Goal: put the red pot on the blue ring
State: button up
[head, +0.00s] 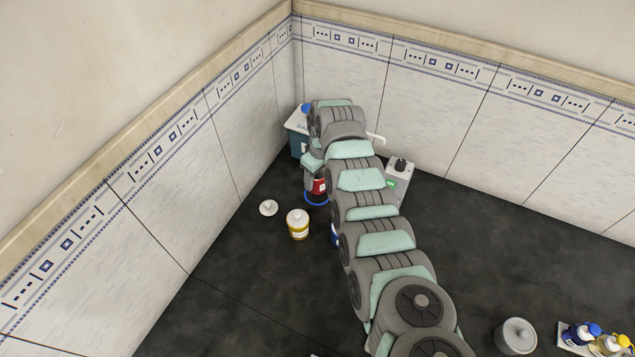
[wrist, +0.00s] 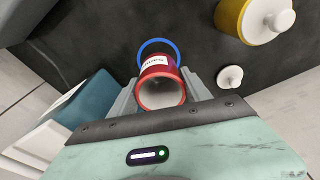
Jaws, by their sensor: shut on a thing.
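The red pot (wrist: 161,92) with a white label is held between the jaws of my gripper (wrist: 162,96) in the wrist view. Its open mouth faces the camera. In the head view the red pot (head: 318,187) shows at the end of my arm, partly hidden by it. The blue ring (wrist: 146,46) lies on the dark bench, just beyond the pot in the wrist view and partly covered by it. In the head view the blue ring (head: 316,202) shows just below the pot. I cannot tell whether the pot touches the ring or the bench.
A yellow pot with a white lid (head: 298,224) and a loose white lid (head: 268,208) stand left of the ring. A blue-and-white device (head: 297,138) is in the corner. A grey pot (head: 516,336) and several bottles (head: 580,333) are at right. The bench front is clear.

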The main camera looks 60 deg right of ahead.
aim_at(317, 184)
jog(key=shift+f+b, duration=0.3)
jog(key=shift+f, duration=1.2)
jog(key=shift+f, duration=0.1)
jog(key=shift+f, duration=0.15)
jog(key=o, duration=1.6)
jog(key=shift+o, duration=0.2)
jog(key=shift+d+r, duration=0.1)
jog(key=shift+r, duration=0.7)
notch_tip(317, 184, up, 11)
jog(key=s, duration=0.1)
jog(key=shift+s+a+p, duration=0.2)
jog(key=shift+a+p, duration=0.1)
jog(key=shift+p, duration=0.15)
jog(key=shift+f, duration=0.1)
